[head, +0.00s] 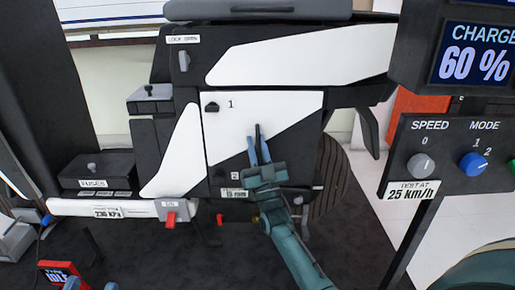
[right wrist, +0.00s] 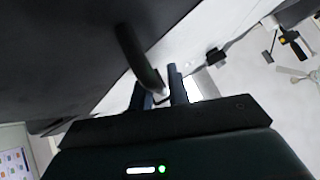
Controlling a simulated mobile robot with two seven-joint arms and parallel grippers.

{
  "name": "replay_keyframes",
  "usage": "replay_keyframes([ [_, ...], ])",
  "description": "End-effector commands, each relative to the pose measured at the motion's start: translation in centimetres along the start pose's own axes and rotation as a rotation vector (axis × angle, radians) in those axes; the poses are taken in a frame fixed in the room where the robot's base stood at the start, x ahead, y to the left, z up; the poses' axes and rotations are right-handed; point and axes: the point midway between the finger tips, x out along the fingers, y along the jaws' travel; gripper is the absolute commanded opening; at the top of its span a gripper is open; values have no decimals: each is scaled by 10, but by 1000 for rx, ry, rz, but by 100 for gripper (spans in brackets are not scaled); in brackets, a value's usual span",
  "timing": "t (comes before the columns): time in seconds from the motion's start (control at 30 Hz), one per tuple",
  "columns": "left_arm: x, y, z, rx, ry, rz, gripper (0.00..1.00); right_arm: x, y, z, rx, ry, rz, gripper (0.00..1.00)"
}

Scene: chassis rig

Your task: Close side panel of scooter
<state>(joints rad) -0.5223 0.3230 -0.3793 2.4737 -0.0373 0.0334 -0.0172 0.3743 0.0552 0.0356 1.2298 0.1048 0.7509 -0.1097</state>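The scooter's side panel (head: 285,105), white and black and marked "1", sits in the middle of the head view. It looks close to the scooter body; I cannot tell whether it is flush. A black handle (head: 258,132) stands out from its front; in the right wrist view a dark curved bar (right wrist: 138,58) reaches towards the fingers. My right gripper (head: 258,150) is at the handle, its blue fingers apart on either side; I cannot tell whether they touch it. Part of my left gripper (head: 91,286) shows at the bottom left edge, its tips apart and empty.
A "LOCK OPEN" label (head: 183,39) is above the panel. A control board (head: 445,165) with knobs and a charge display (head: 478,55) stand right. Dark floor lies in front.

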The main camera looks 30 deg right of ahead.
Motion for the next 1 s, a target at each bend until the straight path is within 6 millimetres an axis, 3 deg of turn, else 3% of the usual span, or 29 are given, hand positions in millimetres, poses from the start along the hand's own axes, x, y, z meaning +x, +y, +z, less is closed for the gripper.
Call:
replay_keyframes([
  [0.37,0,0,1,-5,-8,-2,36,-8,0,0,3,-1,1,20],
  [0.73,-9,8,12,-64,-100,-11,36,-64,0,1,2,-3,0,20],
  [1.0,-11,9,17,-74,-117,-15,36,-77,0,1,2,0,0,20],
])
